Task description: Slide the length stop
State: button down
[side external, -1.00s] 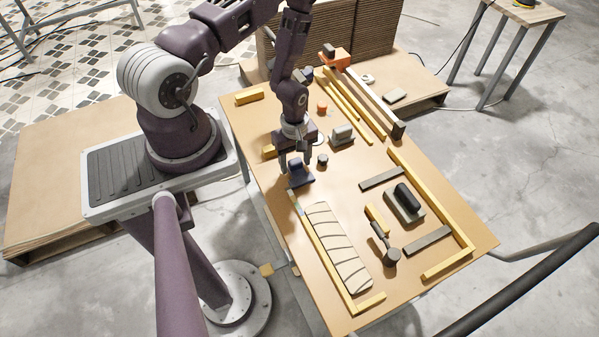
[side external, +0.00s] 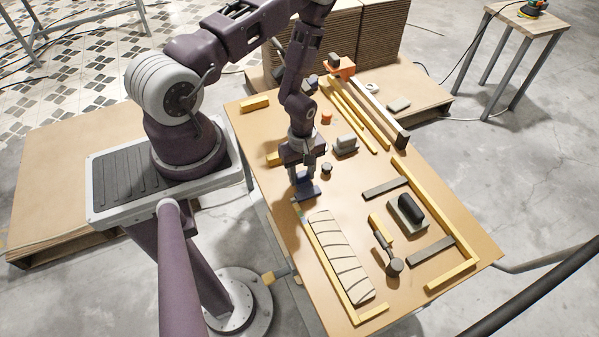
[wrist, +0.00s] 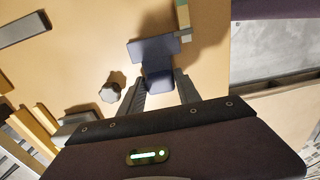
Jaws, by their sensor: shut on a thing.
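The length stop is a dark blue block with a flat plate and a raised part. It is near the end of the long yellow rail (side external: 325,250), just off its coloured end. My gripper (side external: 304,178) points down and is shut on the raised part of the length stop (side external: 309,191). In the wrist view, the two fingers of my gripper (wrist: 158,86) flank the length stop (wrist: 153,50), whose wider plate lies beyond the fingertips. The rail's coloured end (wrist: 183,18) shows just past the plate. The fingers hide part of the stop in the side view.
A grey block (side external: 346,145), dark bars and a black-handled tool (side external: 410,208) lie to the right.

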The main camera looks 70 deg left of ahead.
jog(key=shift+d, duration=3.4)
jog(key=c, duration=0.9)
grip_release()
jog(key=shift+d, duration=0.1)
jog(key=shift+r, duration=3.5)
